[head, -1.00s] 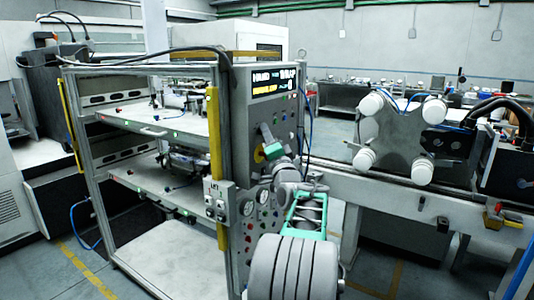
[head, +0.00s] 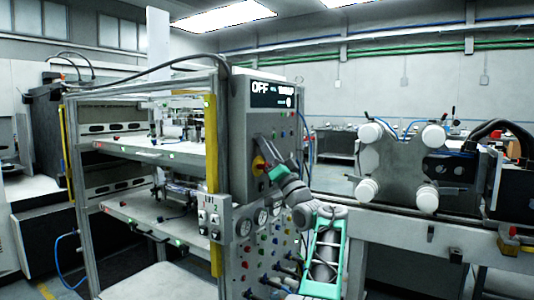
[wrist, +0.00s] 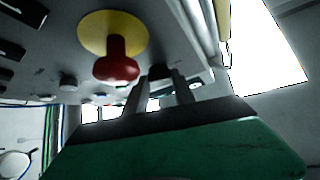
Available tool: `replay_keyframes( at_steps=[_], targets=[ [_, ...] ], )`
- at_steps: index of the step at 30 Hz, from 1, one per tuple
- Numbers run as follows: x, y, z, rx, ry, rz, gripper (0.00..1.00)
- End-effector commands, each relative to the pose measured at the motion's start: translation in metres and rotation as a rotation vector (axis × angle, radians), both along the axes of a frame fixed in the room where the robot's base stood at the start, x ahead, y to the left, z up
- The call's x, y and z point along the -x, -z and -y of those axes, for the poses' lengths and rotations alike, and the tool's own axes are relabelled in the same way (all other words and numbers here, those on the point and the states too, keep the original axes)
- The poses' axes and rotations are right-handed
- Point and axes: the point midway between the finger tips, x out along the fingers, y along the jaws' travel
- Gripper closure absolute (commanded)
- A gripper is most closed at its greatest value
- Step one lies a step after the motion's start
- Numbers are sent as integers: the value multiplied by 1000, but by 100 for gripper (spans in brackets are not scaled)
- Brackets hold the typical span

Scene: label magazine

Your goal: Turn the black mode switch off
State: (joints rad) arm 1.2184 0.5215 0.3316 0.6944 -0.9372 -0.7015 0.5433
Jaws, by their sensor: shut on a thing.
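The control panel (head: 240,128) stands at the right front of the label magazine frame. Its display (head: 273,95) reads OFF in large letters. My gripper (head: 265,147) is at the panel face, beside the yellow collar (head: 258,165) of the emergency stop. In the wrist view, my gripper's two grey fingers (wrist: 160,92) reach up to the panel, shut on the black mode switch (wrist: 160,72). Only a small dark part of the switch shows between the fingers. In the head view my gripper hides the switch, so its pointer direction cannot be told.
The red emergency stop button (wrist: 116,62) sticks out close to the left finger. Gauges (head: 244,227) and several small knobs fill the lower panel. A grey two-button box (head: 214,220) juts out at the panel's left edge. A machine with white rollers (head: 427,198) stands to the right.

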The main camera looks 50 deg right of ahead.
Motion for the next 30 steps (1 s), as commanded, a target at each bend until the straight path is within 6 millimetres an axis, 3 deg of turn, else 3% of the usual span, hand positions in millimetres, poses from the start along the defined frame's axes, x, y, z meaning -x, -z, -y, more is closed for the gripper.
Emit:
replay_keyframes(
  at_steps=[12, 13, 20, 30],
  targets=[
    [0, 0, 0, 6, 0, 1, 100],
    [0, 0, 0, 6, 0, 1, 66],
    [0, 0, 0, 6, 0, 1, 47],
    [7, 7, 0, 5, 3, -1, 47]
  ],
)
